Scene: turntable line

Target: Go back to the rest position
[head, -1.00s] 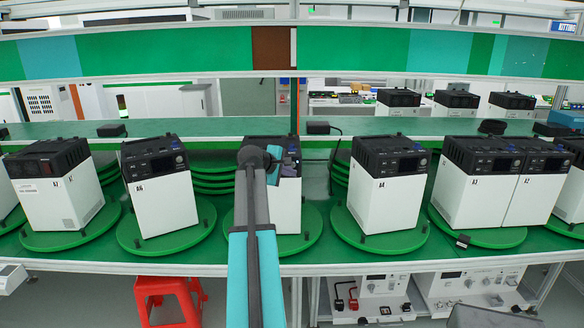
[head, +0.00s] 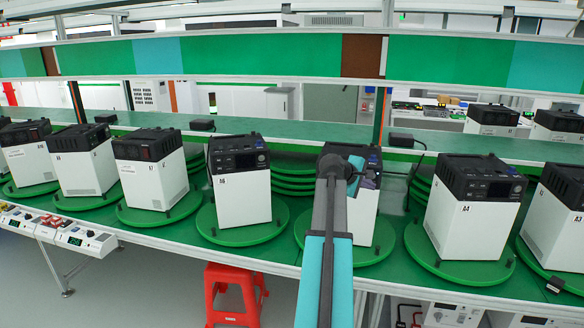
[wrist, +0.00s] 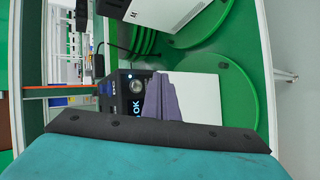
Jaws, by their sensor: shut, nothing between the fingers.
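My gripper (head: 368,178) is shut and empty at the end of my arm, which reaches forward over the line in the head view. It also shows in the wrist view as purple-grey fingers (wrist: 168,100) closed together. Beyond it stands a white box unit with a black top (head: 362,212), partly hidden by my arm. The same unit lies sideways in the wrist view (wrist: 198,95), with a lit panel reading "OK" beside the fingers. I cannot tell whether the fingers touch it.
A red stool (head: 232,295) stands below the line. Grey floor is free at the lower left.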

